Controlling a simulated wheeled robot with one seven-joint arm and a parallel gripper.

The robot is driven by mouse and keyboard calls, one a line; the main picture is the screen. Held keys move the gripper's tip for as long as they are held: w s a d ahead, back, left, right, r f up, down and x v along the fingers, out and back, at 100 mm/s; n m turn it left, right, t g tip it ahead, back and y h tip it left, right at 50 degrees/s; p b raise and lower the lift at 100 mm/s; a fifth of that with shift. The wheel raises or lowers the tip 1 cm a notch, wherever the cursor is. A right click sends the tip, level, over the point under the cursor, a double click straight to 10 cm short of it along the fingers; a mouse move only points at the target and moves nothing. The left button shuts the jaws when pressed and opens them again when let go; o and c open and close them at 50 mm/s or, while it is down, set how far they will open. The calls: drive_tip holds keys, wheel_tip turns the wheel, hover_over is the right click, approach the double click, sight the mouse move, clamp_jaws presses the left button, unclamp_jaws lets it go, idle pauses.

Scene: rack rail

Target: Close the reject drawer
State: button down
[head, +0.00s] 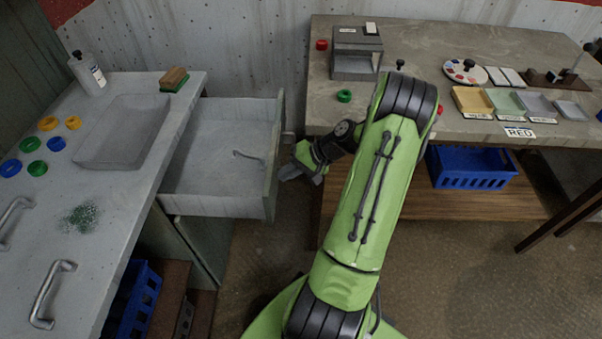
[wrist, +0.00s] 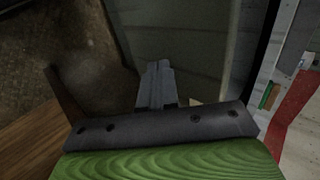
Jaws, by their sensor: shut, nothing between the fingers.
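The reject drawer (head: 215,205) stands pulled out to the right from the grey counter in the head view. It holds a small grey bent handle-like piece (head: 248,155). Its greenish front panel (head: 273,165) faces my gripper. My gripper (head: 284,172) is just right of that front panel, low beside its outer face. In the wrist view the shut fingers (wrist: 157,75) lie close to a grey-green panel (wrist: 200,45). I cannot tell whether they touch it. Nothing is held between them.
A workbench (head: 440,40) at right bears trays and a grey box device. A blue crate (head: 472,169) sits below it.

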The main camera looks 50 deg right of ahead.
drive_tip(key=shift+w+a, duration=0.1)
drive_tip(key=shift+w, duration=0.05)
drive_tip(key=w+a, duration=0.5)
drive_tip(key=w, duration=0.2)
drive_tip(key=w+a+p, duration=0.1)
drive_tip(key=w+a, duration=0.5)
drive_tip(key=w, duration=0.1)
drive_tip(key=w+a+p, duration=0.1)
drive_tip(key=w+a, duration=0.4)
drive_tip(key=w, duration=0.2)
drive_tip(key=shift+w+a, duration=0.2)
drive_tip(key=shift+a, duration=0.05)
drive_tip(key=shift+w+a+r, duration=0.1)
drive_tip(key=shift+r, duration=0.05)
